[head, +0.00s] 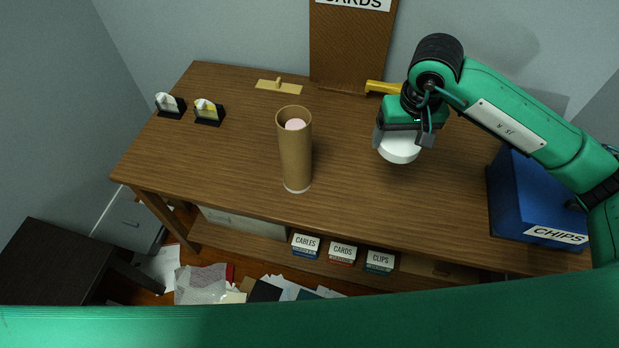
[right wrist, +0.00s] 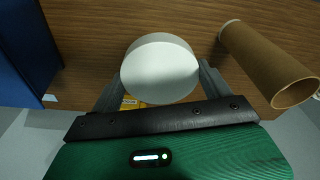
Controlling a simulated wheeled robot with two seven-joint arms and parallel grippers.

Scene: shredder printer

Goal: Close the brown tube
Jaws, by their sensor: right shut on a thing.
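The brown tube (head: 296,158) stands upright on the wooden table, its top open with something pale pink inside. In the right wrist view the brown tube (right wrist: 268,62) shows at the right. My right gripper (head: 403,140) is shut on a round white cap (head: 399,150) and holds it above the table, to the right of the tube and apart from it. In the right wrist view the white cap (right wrist: 160,70) sits between the two fingers. My left gripper is not in view.
A blue CHIPS box (head: 530,200) stands at the table's right end. A brown CARDS board (head: 350,50) is at the back, with a yellow object (head: 382,87) near it. Two small black stands (head: 208,113) are at the left. The table between tube and cap is clear.

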